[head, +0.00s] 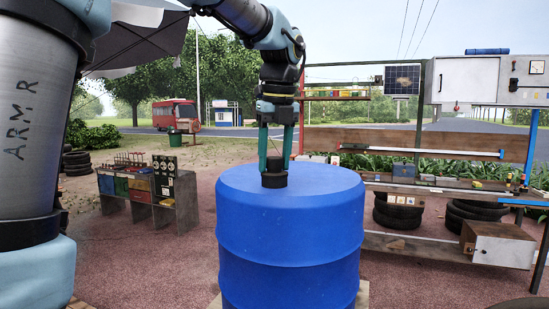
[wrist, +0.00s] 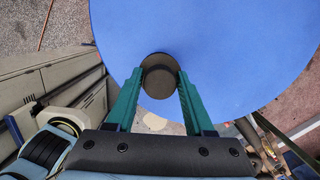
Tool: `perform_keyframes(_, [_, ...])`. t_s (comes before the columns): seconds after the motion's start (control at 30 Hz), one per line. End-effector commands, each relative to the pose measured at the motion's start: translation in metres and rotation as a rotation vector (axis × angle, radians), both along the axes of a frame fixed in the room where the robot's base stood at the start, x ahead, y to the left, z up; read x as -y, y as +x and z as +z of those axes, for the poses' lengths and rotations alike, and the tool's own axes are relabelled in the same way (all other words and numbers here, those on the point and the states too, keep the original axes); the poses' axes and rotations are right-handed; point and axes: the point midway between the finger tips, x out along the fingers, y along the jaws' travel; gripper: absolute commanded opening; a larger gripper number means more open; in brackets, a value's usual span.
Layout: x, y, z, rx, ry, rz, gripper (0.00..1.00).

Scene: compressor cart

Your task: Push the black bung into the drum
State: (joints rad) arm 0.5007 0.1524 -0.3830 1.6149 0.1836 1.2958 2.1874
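A large blue drum (head: 290,245) stands upright in front of me, and its round blue top fills much of the wrist view (wrist: 225,45). The black bung (head: 274,180) is at the drum's top, with a narrower upper part and a wider base. It also shows as a dark disc in the wrist view (wrist: 158,72). My gripper (head: 275,158) points down with its green fingers against two sides of the bung, closed on it. I cannot tell whether the bung's base touches the drum top. No opening in the drum top shows; the bung may cover it.
A low bench with coloured bins (head: 140,186) stands to the left. At the right are a workbench (head: 440,187) with small items, stacked tyres (head: 398,216) and a wooden box (head: 497,243). Open reddish ground (head: 140,250) lies around the drum.

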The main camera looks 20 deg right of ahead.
Motion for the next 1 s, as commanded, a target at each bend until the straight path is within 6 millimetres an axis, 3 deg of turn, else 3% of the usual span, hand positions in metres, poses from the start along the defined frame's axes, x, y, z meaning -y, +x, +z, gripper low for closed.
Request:
perform_keyframes(0.03, [0.000,0.000,0.000,0.000,0.000,0.000,0.60])
perform_keyframes(0.2, [0.000,0.000,0.000,0.000,0.000,0.000,0.79])
perform_keyframes(0.57, [0.001,-0.001,0.007,0.002,-0.002,0.000,0.79])
perform_keyframes(1.0, [0.001,-0.013,0.084,0.002,-0.003,-0.001,0.79])
